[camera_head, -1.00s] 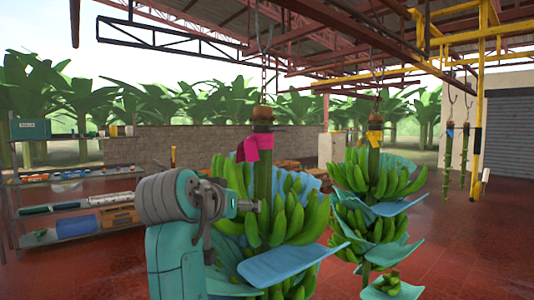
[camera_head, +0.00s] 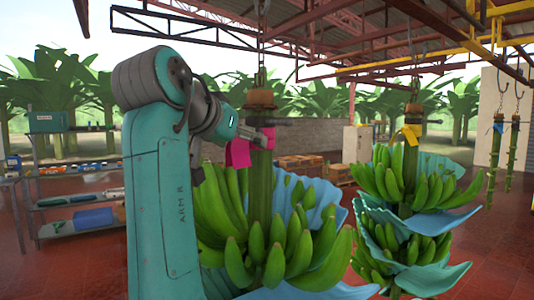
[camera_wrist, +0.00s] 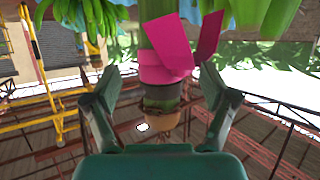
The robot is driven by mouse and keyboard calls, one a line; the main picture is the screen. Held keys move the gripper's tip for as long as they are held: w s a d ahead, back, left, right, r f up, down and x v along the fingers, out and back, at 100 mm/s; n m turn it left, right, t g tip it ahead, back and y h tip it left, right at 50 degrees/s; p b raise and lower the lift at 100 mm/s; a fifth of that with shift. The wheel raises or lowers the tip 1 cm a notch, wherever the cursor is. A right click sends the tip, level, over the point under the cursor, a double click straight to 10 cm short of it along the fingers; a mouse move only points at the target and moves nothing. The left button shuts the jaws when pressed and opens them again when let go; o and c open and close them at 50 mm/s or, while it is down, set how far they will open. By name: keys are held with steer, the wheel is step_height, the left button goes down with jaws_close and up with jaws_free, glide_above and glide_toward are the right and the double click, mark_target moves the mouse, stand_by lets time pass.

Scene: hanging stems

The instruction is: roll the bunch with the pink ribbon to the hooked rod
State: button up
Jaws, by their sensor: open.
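The bunch with the pink ribbon (camera_head: 237,152) hangs by its stem from a chain in the head view, green bananas (camera_head: 275,240) below, with blue sheets between. My gripper (camera_head: 266,137) is at the upper stem, level with the ribbon. In the wrist view, which looks upside down, the open fingers (camera_wrist: 160,92) stand on either side of the stem top (camera_wrist: 160,115) and pink ribbon (camera_wrist: 168,48), with gaps visible. Whether the stem is fully between the fingers I cannot tell. I cannot pick out the hooked rod for certain.
A second bunch with a yellow ribbon (camera_head: 412,134) hangs close on the right. Bare stems (camera_head: 495,150) hang from hooks farther right. A shelf rack (camera_head: 75,200) stands at left. Steel beams run overhead. Red floor is open at far right.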

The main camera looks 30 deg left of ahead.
mark_target(260, 154)
steer(key=x, duration=1)
steer(key=shift+w+f, duration=0.2)
